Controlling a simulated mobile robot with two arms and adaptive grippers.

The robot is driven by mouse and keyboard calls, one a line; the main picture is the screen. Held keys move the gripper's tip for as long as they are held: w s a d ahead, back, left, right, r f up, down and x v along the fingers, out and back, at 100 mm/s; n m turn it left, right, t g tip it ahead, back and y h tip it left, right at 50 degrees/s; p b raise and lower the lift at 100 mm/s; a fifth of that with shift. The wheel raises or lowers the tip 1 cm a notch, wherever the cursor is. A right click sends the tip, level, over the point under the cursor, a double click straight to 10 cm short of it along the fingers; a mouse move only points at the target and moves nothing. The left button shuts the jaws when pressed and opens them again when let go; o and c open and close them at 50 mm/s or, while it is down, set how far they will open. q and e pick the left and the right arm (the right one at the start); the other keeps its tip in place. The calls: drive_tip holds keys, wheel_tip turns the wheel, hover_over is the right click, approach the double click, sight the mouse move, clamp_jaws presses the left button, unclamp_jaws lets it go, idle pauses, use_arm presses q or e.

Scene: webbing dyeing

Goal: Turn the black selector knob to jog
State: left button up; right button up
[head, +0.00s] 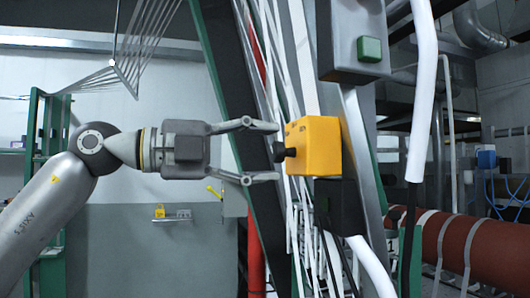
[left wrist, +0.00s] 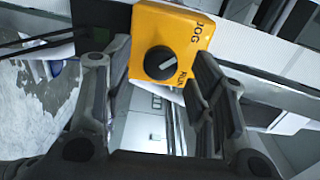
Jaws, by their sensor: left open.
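The black selector knob (head: 280,152) sticks out of the left face of a yellow box (head: 316,147). In the left wrist view the knob (left wrist: 160,62) is round with a white pointer line slanting up to the right. The yellow box (left wrist: 180,22) carries the words JOG, toward the upper right, and RUN, lower and closer to the knob. My left gripper (head: 274,151) is open, its fingertips above and below the knob in the head view. In the left wrist view the knob appears between the two fingers, with no visible contact. My right gripper is not in view.
A grey box with a green button (head: 369,49) sits above the yellow box, and a dark box (head: 340,206) sits below it. Slanted frame rails and white webbing strands run close behind the fingers. A red-brown roller (head: 480,252) is at the lower right.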

use_arm(q)
drive_tip(key=v, duration=1.1)
